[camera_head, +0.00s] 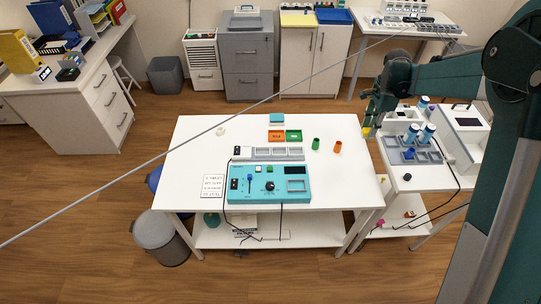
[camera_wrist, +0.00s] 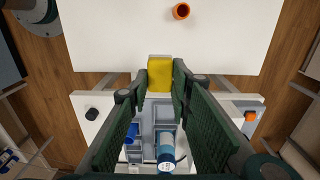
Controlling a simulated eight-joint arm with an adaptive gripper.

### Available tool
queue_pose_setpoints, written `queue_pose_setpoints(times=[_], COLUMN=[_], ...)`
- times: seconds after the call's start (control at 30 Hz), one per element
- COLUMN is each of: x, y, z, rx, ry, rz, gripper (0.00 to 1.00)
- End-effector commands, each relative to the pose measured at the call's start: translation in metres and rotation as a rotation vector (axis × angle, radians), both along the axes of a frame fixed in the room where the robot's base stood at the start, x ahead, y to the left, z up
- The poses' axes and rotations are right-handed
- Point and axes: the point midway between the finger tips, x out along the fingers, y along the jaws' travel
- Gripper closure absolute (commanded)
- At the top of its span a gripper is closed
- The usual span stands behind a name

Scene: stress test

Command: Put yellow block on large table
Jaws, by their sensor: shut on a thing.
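The yellow block (camera_wrist: 160,73) is between the fingertips of my gripper (camera_wrist: 160,80) in the wrist view, and the gripper is shut on it. In the head view, my gripper (camera_head: 372,122) is at the right edge of the large table, and a bit of the yellow block (camera_head: 366,131) shows below it. The large white table (camera_head: 190,150) stands in the middle of the head view. Its edge lies just beyond the block in the wrist view (camera_wrist: 110,45). The exact height of the block is hard to tell.
On the large table are a teal control panel (camera_head: 268,184), an orange bin (camera_head: 276,135), a green bin (camera_head: 294,135), a green cup (camera_head: 316,143) and an orange cup (camera_head: 337,146). A smaller table (camera_head: 425,180) with blue-capped bottles stands at right. The large table's left part is mostly clear.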

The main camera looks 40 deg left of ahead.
Motion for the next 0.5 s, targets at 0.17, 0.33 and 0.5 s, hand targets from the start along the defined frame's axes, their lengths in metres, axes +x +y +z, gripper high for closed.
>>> queue_pose_setpoints(times=[0.17, 0.33, 0.5], x=[-0.059, -0.105, -0.135], y=[0.033, 0.052, 0.063], z=[-0.02, -0.034, -0.042], rx=[0.0, 0.0, 0.0], ry=[0.0, 0.0, 0.0], rz=[0.004, 0.003, 0.001], gripper=[0.89, 0.89, 0.89])
